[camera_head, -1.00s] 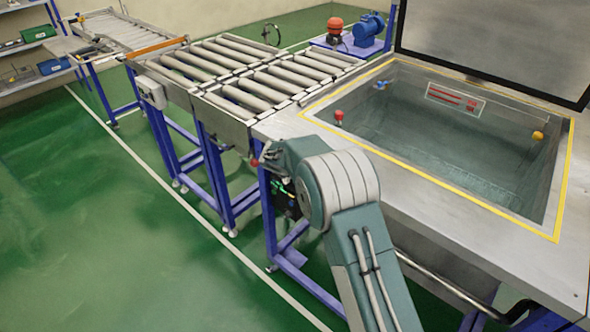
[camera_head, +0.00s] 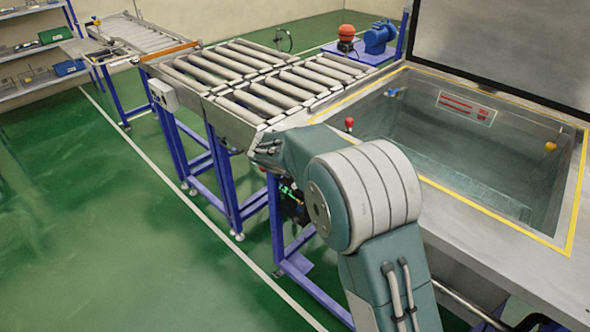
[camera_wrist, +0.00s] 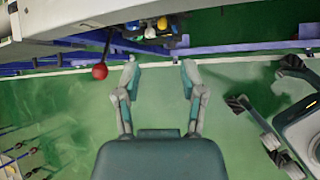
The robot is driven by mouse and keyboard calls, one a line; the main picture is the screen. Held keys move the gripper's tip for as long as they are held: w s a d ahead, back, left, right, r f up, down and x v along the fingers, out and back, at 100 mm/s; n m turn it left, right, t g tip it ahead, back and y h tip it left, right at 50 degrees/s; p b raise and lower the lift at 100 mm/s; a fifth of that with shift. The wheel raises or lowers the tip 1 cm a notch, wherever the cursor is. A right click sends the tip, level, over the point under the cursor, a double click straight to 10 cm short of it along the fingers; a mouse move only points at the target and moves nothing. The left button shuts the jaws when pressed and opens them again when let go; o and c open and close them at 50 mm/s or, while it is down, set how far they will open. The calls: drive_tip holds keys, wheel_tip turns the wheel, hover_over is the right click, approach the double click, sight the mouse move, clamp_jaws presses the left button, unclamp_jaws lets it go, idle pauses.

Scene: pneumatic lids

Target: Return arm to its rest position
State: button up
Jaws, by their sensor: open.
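My gripper (camera_wrist: 160,75) is open and empty in the wrist view, its two fingers spread apart over the green floor. A lever with a red ball knob (camera_wrist: 100,71) is just left of the left finger, apart from it. In the head view my arm (camera_head: 360,200) is folded in front of the steel tank (camera_head: 450,140), and its forward link hides the gripper. The tank's lid (camera_head: 480,45) stands raised at the back.
A roller conveyor (camera_head: 270,80) joins the tank's left side on blue legs. A red pump and a blue motor (camera_head: 380,37) stand behind. A shelf (camera_head: 40,60) is at far left. Green floor (camera_head: 100,220) is clear left of the white line.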

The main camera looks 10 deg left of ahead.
idle(0.3)
drive_tip(key=s+d+r+m+g, duration=0.2)
drive_tip(key=s+d+r+m, duration=1)
drive_tip(key=s+d+r, duration=0.3)
drive_tip(key=s+d+m+y, duration=0.1)
drive_tip(key=s+d+m, duration=0.1)
drive_tip(key=s+m, duration=0.3)
drive_tip(key=s+d+m+y, duration=0.1)
drive_tip(key=s+d+m, duration=0.2)
drive_tip(key=s, duration=0.7)
drive_tip(key=s+d+f+m, duration=0.1)
drive_tip(key=s+d+m, duration=0.2)
drive_tip(key=s+m, duration=0.4)
drive_tip(key=shift+s+y, duration=0.4)
drive_tip(key=shift+s, duration=0.15)
